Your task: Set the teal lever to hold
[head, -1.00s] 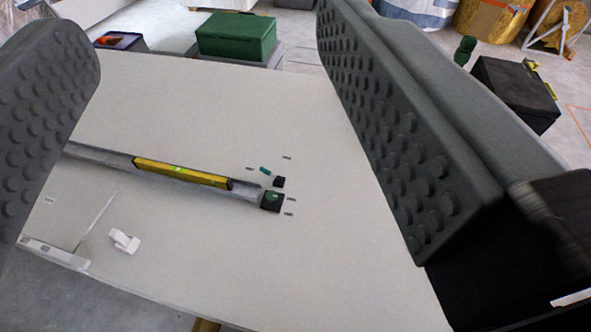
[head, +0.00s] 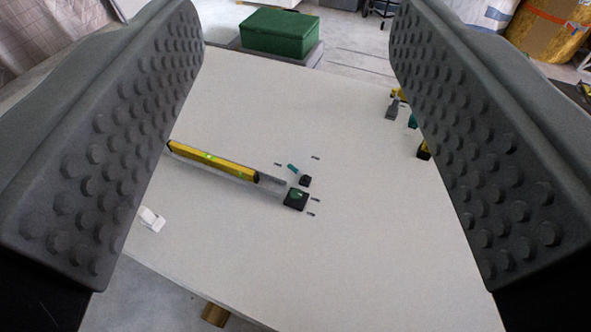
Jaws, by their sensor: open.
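The teal lever (head: 293,168) is a small short bar on the pale panel, with a black hub (head: 305,181) at its lower right end. It points up and left in the picture, toward one of several small dark labels (head: 278,164) around it. The label words are too small to read. My gripper (head: 297,70) is open and empty. Its two grey studded fingers stand wide apart on either side of the view, with the lever between them in the picture, some way beyond and not touched.
A white piece (head: 151,219) lies left. Tools (head: 392,108) lie far right. A green box (head: 280,32) stands behind the panel.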

